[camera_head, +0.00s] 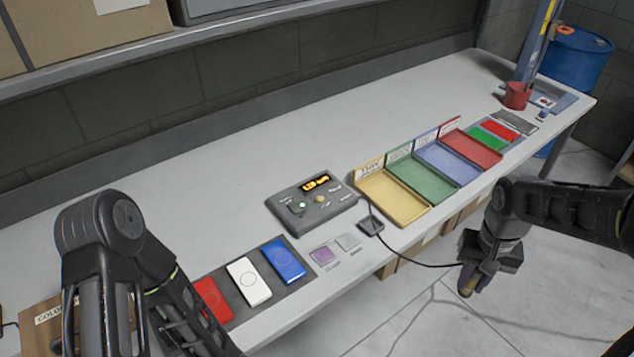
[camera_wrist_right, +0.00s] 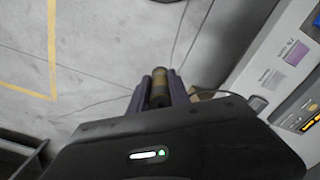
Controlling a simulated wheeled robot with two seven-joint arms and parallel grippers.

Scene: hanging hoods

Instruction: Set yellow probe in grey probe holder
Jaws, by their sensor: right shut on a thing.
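My right gripper (camera_head: 474,279) is shut on the yellow probe (camera_head: 466,290) and holds it out past the front edge of the table, over the floor. In the right wrist view the probe (camera_wrist_right: 160,88) shows as a dull yellow-brown cylinder between the two purple fingers (camera_wrist_right: 159,92). A thin dark cable runs from the gripper back to the table. A small dark grey block (camera_head: 370,226), which looks like the grey probe holder, sits at the table's front edge, left of my gripper and apart from it. My left arm shows at lower left, but its gripper is out of view.
A grey meter box (camera_head: 312,207) with a lit display stands behind the block on the white table (camera_head: 240,165). Yellow (camera_head: 393,197), green, blue and red trays stand to its right. Red, white and blue cards lie on a dark mat (camera_head: 240,308) at left.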

